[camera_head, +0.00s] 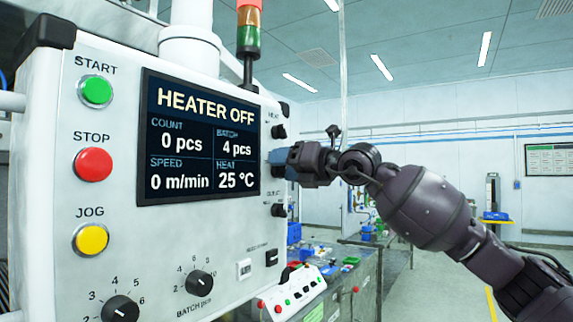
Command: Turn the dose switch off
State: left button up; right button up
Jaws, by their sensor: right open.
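The white control panel (110,205) fills the left side of the head view. A column of black switches runs down its right edge: an upper switch (278,131) under a small label that seems to read HEAT, and a lower switch (279,210) under a blurred label. My right gripper (280,163) is at the panel between these two, open, and covers that part of the column. I cannot read a dose label, so which switch is the dose switch, and its position, cannot be told. My left gripper is not in view.
The panel's display (200,140) reads HEATER OFF. Green START (96,91), red STOP (93,164) and yellow JOG (91,239) buttons are at left. A batch knob (199,282) is below. A signal tower (248,40) rises behind. A cluttered bench (352,290) stands beyond.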

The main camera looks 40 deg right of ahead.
jog(key=shift+c, duration=0.6)
jog(key=c, duration=0.8)
